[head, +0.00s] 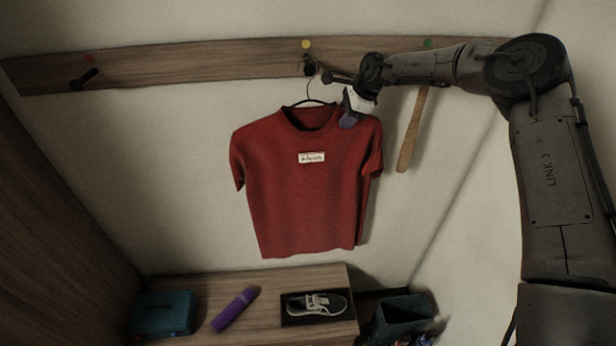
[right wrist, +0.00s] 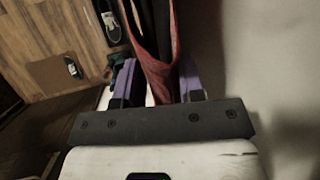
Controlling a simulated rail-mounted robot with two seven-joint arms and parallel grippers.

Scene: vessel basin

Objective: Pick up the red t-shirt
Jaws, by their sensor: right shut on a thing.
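The red t-shirt (head: 310,190) hangs on a dark hanger (head: 308,102) below the peg (head: 310,67) under the yellow dot, on the wooden wall rail. A small white label sits on its chest. My right gripper (head: 350,112) reaches in from the right and is shut at the shirt's right shoulder. In the right wrist view the red cloth (right wrist: 160,75) runs between the two purple finger pads of my right gripper (right wrist: 158,85). I cannot tell whether the hanger hook rests on the peg. My left gripper is not in view.
A wooden-handled thing (head: 411,135) hangs right of the shirt, behind my arm. Below, a wooden bench (head: 265,320) holds a teal box (head: 163,313), a purple cylinder (head: 235,309) and a shoe (head: 316,304) in a dark tray. A dark green bin (head: 402,314) stands right of the bench.

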